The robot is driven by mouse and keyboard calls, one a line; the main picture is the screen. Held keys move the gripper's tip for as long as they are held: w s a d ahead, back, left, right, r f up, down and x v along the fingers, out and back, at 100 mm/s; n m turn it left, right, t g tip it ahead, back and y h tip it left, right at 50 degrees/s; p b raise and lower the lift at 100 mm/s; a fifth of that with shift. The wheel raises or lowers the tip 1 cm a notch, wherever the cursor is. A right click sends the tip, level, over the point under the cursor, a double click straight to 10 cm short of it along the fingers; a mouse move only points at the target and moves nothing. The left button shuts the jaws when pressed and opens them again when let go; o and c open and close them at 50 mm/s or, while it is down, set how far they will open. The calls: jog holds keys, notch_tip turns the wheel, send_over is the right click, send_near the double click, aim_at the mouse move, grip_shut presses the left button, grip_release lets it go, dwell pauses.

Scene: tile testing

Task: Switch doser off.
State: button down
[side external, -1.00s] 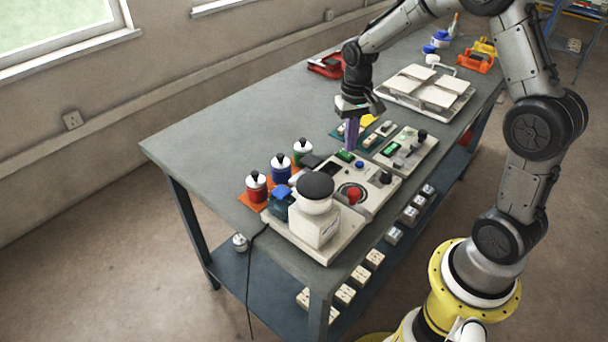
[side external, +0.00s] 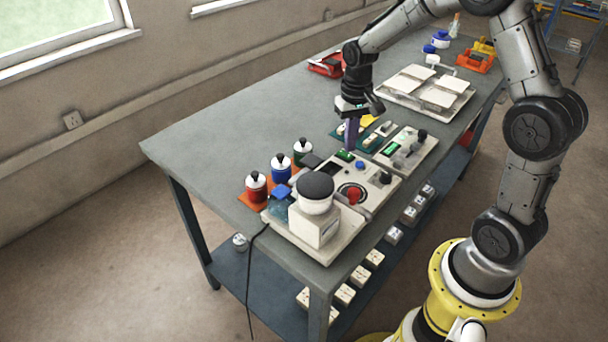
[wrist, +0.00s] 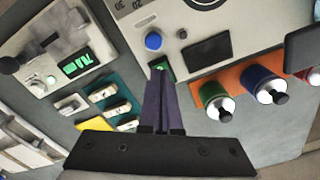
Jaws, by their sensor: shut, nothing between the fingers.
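A light control box (side external: 372,178) with a dark screen, a blue button, a round dial and a red knob (side external: 354,196) stands near the front of the bench. I take it to be the doser, but cannot read a label. A green-lit switch (side external: 345,155) sits at its far edge. In the wrist view the green switch (wrist: 166,72) is just beyond my fingertips, partly hidden, beside the blue button (wrist: 153,41). My gripper (side external: 350,145) points down with its purple fingers shut and empty, at or just above this switch. I cannot tell whether they touch it.
A second box (side external: 408,148) with a green display stands to the right. A machine with a dark round top (side external: 315,187) stands to the left, near red, blue and green bottles (side external: 281,168). A tray of tiles (side external: 430,90) lies behind. The bench's left part is clear.

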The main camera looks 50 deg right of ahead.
jog(key=shift+f, duration=0.85)
dwell(0.4)
jog(key=shift+r, duration=3.55)
notch_tip(320, 180, up, 8)
jog(key=n+t, duration=0.1)
jog(key=t, duration=0.1)
send_over(347, 156)
jog(key=s+a, duration=0.2)
jog(key=a, duration=0.2)
jog(key=s+a+r+n+t, duration=0.1)
jog(key=s+a+r+t, duration=0.15)
jog(key=s+r, duration=0.2)
jog(key=s+a+f+n, duration=0.1)
jog(key=s+a+n, duration=0.1)
jog(key=s, duration=0.5)
jog(key=s+a+f+n+t, duration=0.1)
jog(key=s+f, duration=0.1)
jog(key=s, duration=0.6)
jog(key=shift+a+f+n, duration=0.2)
jog(key=shift+a+n, duration=0.2)
